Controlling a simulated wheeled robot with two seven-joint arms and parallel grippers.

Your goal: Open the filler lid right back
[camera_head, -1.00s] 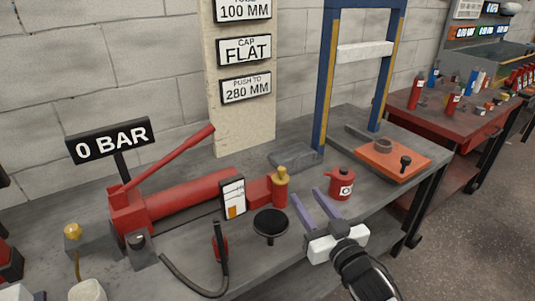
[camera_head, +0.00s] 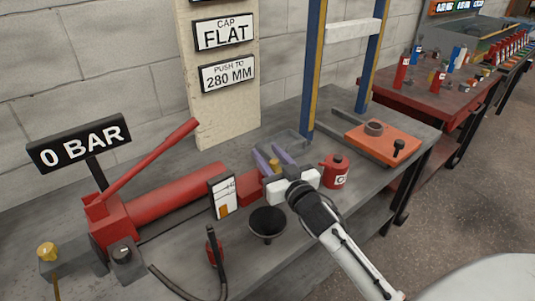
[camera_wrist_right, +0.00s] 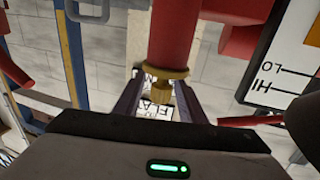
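The brass filler lid (camera_head: 275,166) sits on the red filler neck at the right end of the red pump body (camera_head: 175,199). In the right wrist view, the lid (camera_wrist_right: 162,75) shows as a brass flange with a small knob. My right gripper (camera_head: 273,158) is at the lid, with its two purple-grey fingers apart, one on each side of it. In the wrist view, gaps show between the knob and both fingers (camera_wrist_right: 161,100); whether a finger touches the flange cannot be told. My left gripper is not in view.
A black funnel (camera_head: 267,224) stands close in front of my right gripper. A red can (camera_head: 334,171) is just right of it, and a level gauge (camera_head: 222,195) is to its left. The blue press frame (camera_head: 313,75) rises behind. Bare bench lies front right.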

